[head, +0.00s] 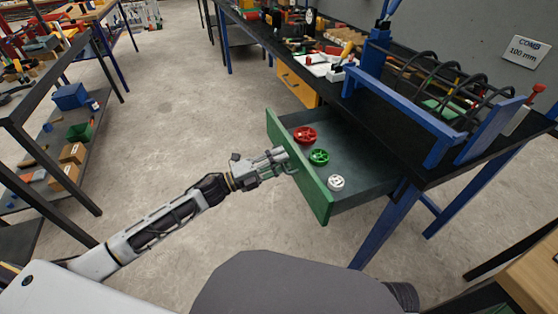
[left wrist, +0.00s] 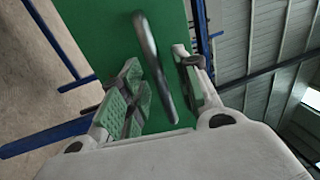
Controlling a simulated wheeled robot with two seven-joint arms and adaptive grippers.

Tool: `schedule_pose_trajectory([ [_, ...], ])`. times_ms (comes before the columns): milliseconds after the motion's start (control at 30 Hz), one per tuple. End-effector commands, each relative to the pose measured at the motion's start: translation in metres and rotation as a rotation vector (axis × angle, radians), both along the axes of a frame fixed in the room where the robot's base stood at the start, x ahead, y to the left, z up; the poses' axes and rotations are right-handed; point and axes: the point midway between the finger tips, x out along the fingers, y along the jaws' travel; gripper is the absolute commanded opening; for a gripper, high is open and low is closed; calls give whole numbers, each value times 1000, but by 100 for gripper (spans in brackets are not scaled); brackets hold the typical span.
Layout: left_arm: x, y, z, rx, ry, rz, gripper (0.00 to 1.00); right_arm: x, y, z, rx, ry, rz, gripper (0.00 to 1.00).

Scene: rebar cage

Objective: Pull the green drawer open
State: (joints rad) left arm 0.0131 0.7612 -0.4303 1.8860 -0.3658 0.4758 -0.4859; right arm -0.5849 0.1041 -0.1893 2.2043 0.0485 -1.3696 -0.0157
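The green drawer (head: 318,190) under the dark workbench stands pulled out, its inside showing. Inside lie a red wheel-shaped part (head: 305,135), a green one (head: 319,157) and a white one (head: 336,183). My left gripper (head: 284,161) is at the middle of the drawer's green front. In the left wrist view the grey bar handle (left wrist: 155,65) passes between the two fingers (left wrist: 160,88) of this gripper. The fingers are apart, with gaps visible beside the bar, so the gripper looks open around it. My right gripper is not in view.
A yellow drawer (head: 297,85) is shut beside the green one. A blue bench leg (head: 385,225) stands right of the open drawer. A dark shelf rack (head: 60,130) with bins stands at the left. The concrete floor (head: 185,90) between is clear.

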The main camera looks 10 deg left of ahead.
Motion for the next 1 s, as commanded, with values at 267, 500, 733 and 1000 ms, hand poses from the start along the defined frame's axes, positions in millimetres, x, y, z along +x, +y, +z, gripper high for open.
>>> schedule_pose_trajectory([
  [267,-1,1,0,-1,-1,0,32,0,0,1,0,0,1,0],
  [500,-6,8,-2,-1,0,1,32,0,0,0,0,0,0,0],
  [733,-16,21,-5,1,1,0,32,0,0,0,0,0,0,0],
  [1000,-28,39,-10,-1,1,1,32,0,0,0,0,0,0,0],
])
